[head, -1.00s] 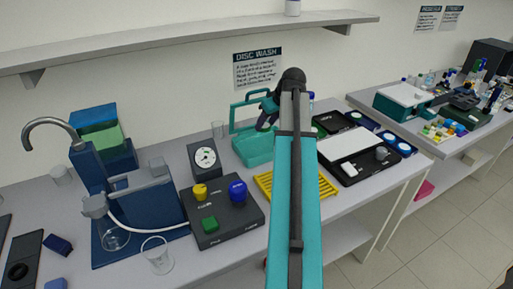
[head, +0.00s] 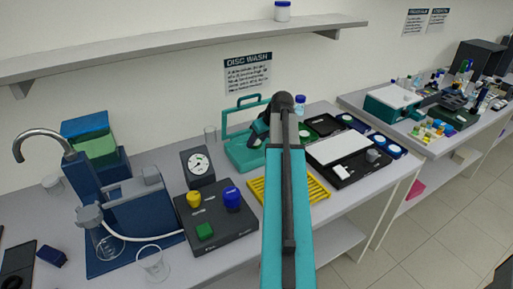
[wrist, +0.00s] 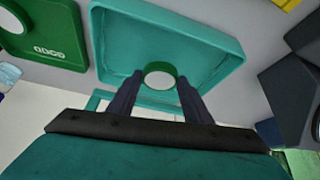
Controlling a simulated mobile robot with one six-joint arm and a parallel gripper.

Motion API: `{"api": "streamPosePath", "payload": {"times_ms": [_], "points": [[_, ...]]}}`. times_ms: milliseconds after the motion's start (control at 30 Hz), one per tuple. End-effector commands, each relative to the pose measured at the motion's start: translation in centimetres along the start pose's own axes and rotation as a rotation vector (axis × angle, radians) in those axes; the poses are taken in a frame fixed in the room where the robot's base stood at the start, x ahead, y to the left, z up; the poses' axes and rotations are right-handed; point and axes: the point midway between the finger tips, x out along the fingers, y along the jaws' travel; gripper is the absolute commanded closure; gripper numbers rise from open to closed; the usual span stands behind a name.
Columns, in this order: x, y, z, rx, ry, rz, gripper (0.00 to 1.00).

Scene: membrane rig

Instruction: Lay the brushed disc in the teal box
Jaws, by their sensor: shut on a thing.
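The teal box (head: 236,157) stands open at the back of the bench, with its lid frame raised behind it. In the wrist view its rim and empty-looking floor (wrist: 205,40) lie beyond my fingers. My gripper (wrist: 160,82) is shut on a pale round disc (wrist: 160,74) with a dark green rim or holder, held between the two dark fingertips. The disc appears over the box, near the lid side; its height above the floor is hard to tell. In the head view my gripper (head: 259,132) is over the box, and my arm hides its right part and the disc.
A green labelled case (wrist: 45,35) lies beside the box. A yellow rack (head: 315,188) is in front, partly behind my arm. A gauge (head: 198,167) and a black control panel (head: 215,222) stand to the left. A black tray (head: 350,172) lies to the right.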

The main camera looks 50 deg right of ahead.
Motion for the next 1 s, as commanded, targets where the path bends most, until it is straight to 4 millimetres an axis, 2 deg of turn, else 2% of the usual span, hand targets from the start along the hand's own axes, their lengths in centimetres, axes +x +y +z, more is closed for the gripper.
{"api": "streamPosePath", "payload": {"times_ms": [533,1000], "points": [[0.7,-0.1,0.4,-0.001,-0.001,-0.001,0.76],[3.6,-0.2,2.0,-0.002,-0.001,-0.001,0.76]]}}
